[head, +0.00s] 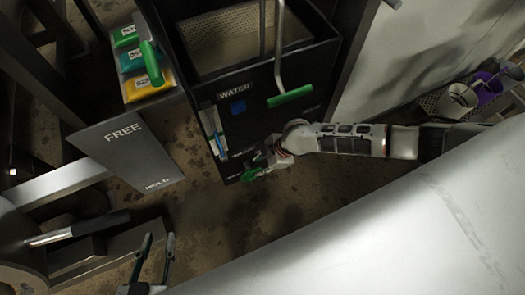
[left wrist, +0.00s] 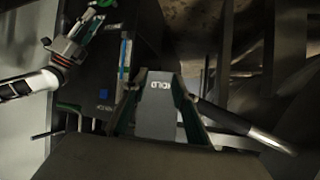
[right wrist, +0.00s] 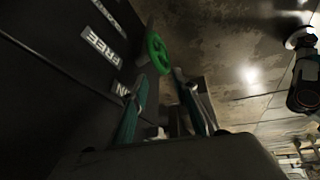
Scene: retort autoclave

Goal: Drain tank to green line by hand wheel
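A dark tank labelled WATER (head: 250,95) stands at the centre of the head view. An upright sight gauge (head: 216,133) with blue in it is on its front; the gauge's blue strip also shows in the left wrist view (left wrist: 123,58). My left gripper (head: 155,248) is open and empty, away from the tank.
A green-gripped lever (head: 290,96) hangs on the tank's front. A large pale curved surface (head: 400,220) fills the lower right.

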